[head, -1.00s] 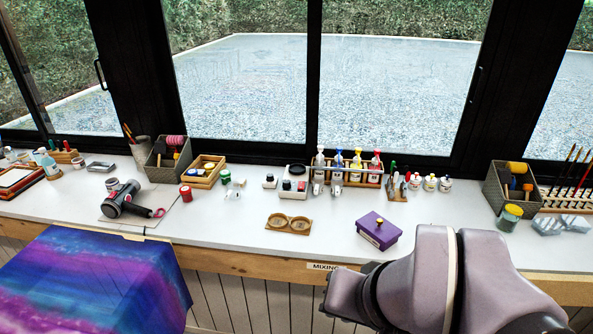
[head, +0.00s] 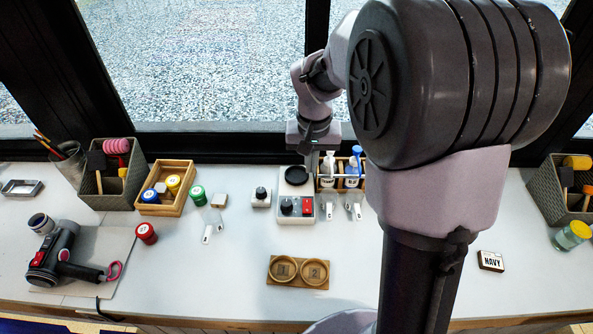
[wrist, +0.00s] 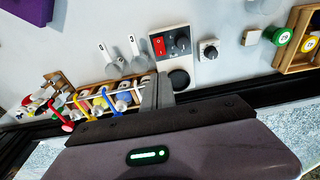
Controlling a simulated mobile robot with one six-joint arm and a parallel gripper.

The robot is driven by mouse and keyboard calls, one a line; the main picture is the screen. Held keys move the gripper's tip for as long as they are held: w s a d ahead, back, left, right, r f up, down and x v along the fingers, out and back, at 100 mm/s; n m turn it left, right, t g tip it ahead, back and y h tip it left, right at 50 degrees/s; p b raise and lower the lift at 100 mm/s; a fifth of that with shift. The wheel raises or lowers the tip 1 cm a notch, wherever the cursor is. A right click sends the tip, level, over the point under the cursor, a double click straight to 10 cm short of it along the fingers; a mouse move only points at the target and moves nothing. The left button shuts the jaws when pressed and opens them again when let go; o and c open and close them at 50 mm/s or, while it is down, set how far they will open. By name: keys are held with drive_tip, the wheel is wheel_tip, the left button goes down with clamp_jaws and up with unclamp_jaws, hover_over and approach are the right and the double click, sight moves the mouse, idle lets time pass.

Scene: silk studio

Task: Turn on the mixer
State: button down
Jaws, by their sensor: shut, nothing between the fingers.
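The mixer (head: 294,222) is a white box on the counter with a round black plate at the back, a black knob and a red switch (head: 308,206) at the front. It also shows in the wrist view (wrist: 172,58), with the red switch (wrist: 159,46) beside the knob. My gripper (head: 311,168) is shut and empty, above the back right of the mixer near the bottle rack. In the wrist view its closed fingers (wrist: 161,84) point toward the counter, beside the black plate. They appear apart from the switch.
A bottle rack (head: 326,181) stands right of the mixer, with numbered white scoops in front. A small white knobbed box (head: 261,203) stands left. A wooden two-ring holder (head: 298,284) lies in front.

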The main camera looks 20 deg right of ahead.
sight(309, 200)
drive_tip(key=f+b, duration=0.2)
drive_tip(key=f, duration=0.2)
drive_tip(key=w+f+b, duration=0.1)
drive_tip(key=f+b, duration=0.1)
drive_tip(key=f, duration=0.3)
drive_tip(key=f+b, duration=0.2)
drive_tip(key=f, duration=0.2)
drive_tip(key=shift+w+d+f, duration=0.35)
drive_tip(key=shift+w+d, duration=0.05)
drive_tip(key=shift+f, duration=0.1)
drive_tip(key=shift+p, duration=0.3)
